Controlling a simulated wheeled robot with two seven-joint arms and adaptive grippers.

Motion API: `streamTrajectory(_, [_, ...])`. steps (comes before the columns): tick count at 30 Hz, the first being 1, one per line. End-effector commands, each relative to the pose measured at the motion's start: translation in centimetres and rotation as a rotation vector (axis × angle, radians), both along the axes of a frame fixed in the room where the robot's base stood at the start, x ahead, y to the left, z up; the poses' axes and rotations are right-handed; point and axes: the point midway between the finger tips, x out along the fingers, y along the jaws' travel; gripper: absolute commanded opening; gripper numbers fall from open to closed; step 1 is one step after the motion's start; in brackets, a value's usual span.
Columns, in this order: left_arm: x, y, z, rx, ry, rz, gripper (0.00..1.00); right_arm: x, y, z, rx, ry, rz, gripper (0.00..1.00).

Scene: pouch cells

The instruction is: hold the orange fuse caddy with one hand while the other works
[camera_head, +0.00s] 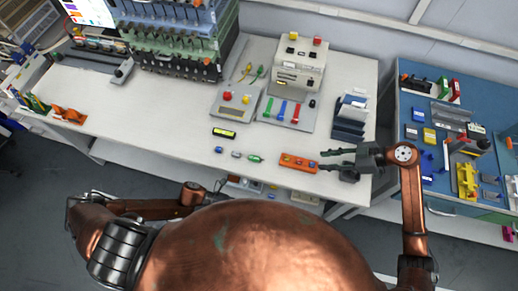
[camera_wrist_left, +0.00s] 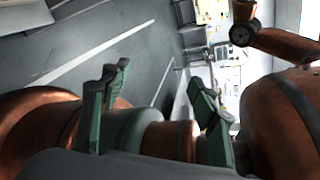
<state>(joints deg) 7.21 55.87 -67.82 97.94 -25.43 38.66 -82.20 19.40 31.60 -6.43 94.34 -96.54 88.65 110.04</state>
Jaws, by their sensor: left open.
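The orange fuse caddy (camera_head: 299,162) lies on the white bench near its front edge, with small dark and coloured pieces in it. My right gripper (camera_head: 322,161) comes in from the right, its two dark fingers apart and pointing left at the caddy's right end. I cannot tell whether the fingertips touch the caddy. In the left wrist view my left gripper (camera_wrist_left: 160,78) is open and empty, with green-grey fingers wide apart over the floor. In the head view the left arm is folded low at the left, far from the caddy.
A green fuse (camera_head: 255,158), small parts and a yellow-display meter (camera_head: 224,133) lie left of the caddy. Behind stand a panel with coloured bars (camera_head: 287,112) and a dark-blue stepped rack (camera_head: 350,118). A blue bench (camera_head: 408,185) stands right. The bench's left front is mostly clear.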

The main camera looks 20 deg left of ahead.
Motion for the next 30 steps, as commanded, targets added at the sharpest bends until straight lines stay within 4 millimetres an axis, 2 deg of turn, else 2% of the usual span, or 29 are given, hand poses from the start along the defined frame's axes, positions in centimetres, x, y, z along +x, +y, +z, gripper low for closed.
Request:
streamTrajectory(1, [1.5,-0.9,2.2,-0.034,-0.132,-0.067,0.55,0.0,0.0,0.0,0.0,0.0,0.0,0.29])
streamTrajectory(6, [5.4,-3.6,8.1,-0.149,-0.59,-0.269,0.55,0.0,0.0,0.0,0.0,0.0,0.0,0.29])
streamTrajectory(8, [7.4,-3.7,9.7,-0.165,-0.746,-0.33,0.55,0.0,0.0,0.0,0.0,0.0,0.0,0.29])
streamTrajectory(9, [9.4,-2.8,9.9,-0.135,-0.812,-0.348,0.55,0.0,0.0,0.0,0.0,0.0,0.0,0.29])
streamTrajectory(12, [13.9,-0.4,9.5,-0.043,-0.877,-0.347,0.55,0.0,0.0,0.0,0.0,0.0,0.0,0.29])
streamTrajectory(15, [17.6,1.5,9.6,0.031,-0.922,-0.336,0.55,0.0,0.0,0.0,0.0,0.0,0.0,0.29])
streamTrajectory(18, [20.3,3.0,10.0,0.083,-0.953,-0.325,0.55,0.0,0.0,0.0,0.0,0.0,0.0,0.29])
streamTrajectory(21, [21.9,4.0,10.3,0.114,-0.973,-0.319,0.55,0.0,0.0,0.0,0.0,0.0,0.0,0.29])
streamTrajectory(24, [22.7,4.2,10.3,0.128,-0.981,-0.316,0.55,0.0,0.0,0.0,0.0,0.0,0.0,0.29])
streamTrajectory(30, [22.8,2.2,9.6,0.129,-0.981,-0.315,0.55,0.0,0.0,0.0,0.0,0.0,0.0,0.29])
